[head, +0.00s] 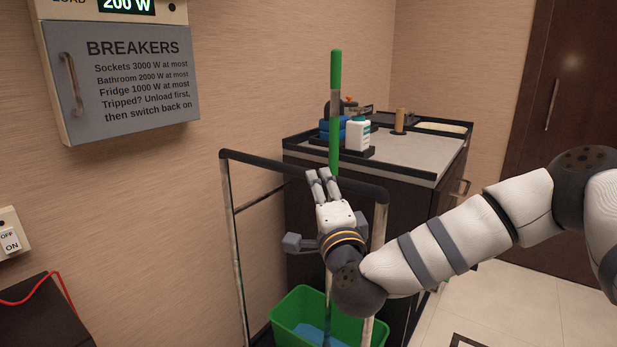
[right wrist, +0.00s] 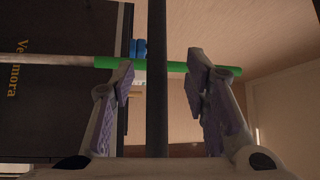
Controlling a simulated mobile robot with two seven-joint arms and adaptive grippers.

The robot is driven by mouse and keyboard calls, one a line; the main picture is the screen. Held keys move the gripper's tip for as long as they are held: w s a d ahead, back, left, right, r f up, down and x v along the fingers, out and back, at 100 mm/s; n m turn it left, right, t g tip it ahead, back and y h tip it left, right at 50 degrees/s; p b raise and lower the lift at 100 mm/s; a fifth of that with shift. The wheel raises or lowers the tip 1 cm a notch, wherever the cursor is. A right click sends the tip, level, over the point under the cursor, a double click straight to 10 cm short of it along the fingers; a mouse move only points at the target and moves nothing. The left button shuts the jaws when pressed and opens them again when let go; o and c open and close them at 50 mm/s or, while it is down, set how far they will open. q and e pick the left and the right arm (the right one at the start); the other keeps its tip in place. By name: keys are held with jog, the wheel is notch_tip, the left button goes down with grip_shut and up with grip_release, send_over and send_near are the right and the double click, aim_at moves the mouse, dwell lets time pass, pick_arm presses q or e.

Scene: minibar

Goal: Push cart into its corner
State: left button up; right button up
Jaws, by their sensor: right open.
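The cart (head: 262,158) is a tall frame with a dark top handle bar and worn metal legs. It stands against the left wall, in front of a dark cabinet. A green bucket (head: 290,318) with something blue in it sits low inside the frame. A green-handled pole (head: 336,75) rises from there past the bar. My right gripper (head: 321,183) is at the handle bar. In the right wrist view its open fingers (right wrist: 160,95) stand either side of the dark bar (right wrist: 157,60), without visibly gripping it; the green pole crosses beyond. My left gripper is out of view.
The dark cabinet (head: 420,168) carries a white bottle (head: 357,134) and other small items. A breaker box (head: 135,90) hangs on the left wall. Pale floor (head: 545,315) is open at the right, with a dark-outlined marking (head: 468,341) at the bottom edge.

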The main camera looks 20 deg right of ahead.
jog(key=w, duration=0.5)
jog(key=shift+w+d+r, duration=0.1)
jog(key=shift+w+d, duration=0.15)
jog(key=shift+w, duration=0.1)
jog(key=shift+w+r, duration=0.2)
jog(key=shift+w, duration=0.4)
grip_shut()
